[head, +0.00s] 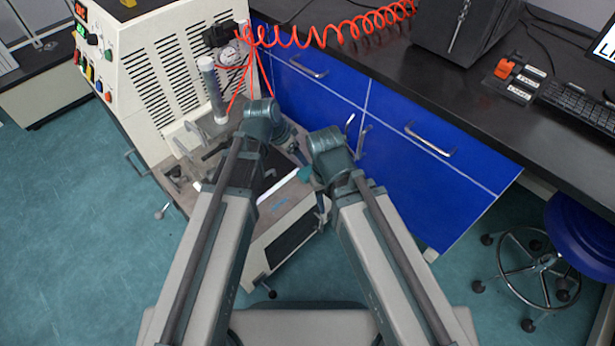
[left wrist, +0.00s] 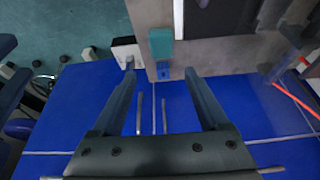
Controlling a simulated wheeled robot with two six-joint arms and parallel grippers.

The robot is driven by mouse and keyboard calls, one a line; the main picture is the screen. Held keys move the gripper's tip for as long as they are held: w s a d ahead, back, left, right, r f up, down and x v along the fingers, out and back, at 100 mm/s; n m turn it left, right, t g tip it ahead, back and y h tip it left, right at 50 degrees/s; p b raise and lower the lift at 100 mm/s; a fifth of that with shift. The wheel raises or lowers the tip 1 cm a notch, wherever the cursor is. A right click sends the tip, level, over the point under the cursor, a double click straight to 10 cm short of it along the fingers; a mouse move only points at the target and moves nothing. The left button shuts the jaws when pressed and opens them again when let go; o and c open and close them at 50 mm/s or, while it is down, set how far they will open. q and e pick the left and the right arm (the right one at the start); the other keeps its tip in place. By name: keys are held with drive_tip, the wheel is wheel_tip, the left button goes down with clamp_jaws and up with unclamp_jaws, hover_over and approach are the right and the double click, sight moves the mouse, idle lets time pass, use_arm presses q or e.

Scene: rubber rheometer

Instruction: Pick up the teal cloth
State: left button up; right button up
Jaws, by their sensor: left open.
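The teal cloth (head: 305,173) is a small patch at the right edge of the machine's light work surface. In the left wrist view the teal cloth (left wrist: 161,45) lies at the edge of the grey surface, just beyond and between the fingertips.
The beige machine (head: 170,60) has a gauge, handles and a clear cylinder (head: 212,90) close to my left arm. A coiled red hose (head: 330,32) hangs behind. Blue cabinets (head: 400,130) under a black counter stand close on the right. Floor is free at left.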

use_arm(q)
drive_tip(key=b, duration=0.8)
hover_over(308, 171)
drive_tip(key=s+a, duration=0.2)
drive_tip(key=shift+w+d+f, duration=0.1)
drive_tip(key=shift+d+f, duration=0.05)
drive_tip(key=shift+f, duration=1.85)
drive_tip(key=shift+w+d+f, duration=0.1)
drive_tip(key=shift+f, duration=1.85)
drive_tip(key=shift+f, duration=0.1)
drive_tip(key=b+x, duration=0.5)
drive_tip(key=shift+w+a+f, duration=0.1)
drive_tip(key=c, duration=1.1)
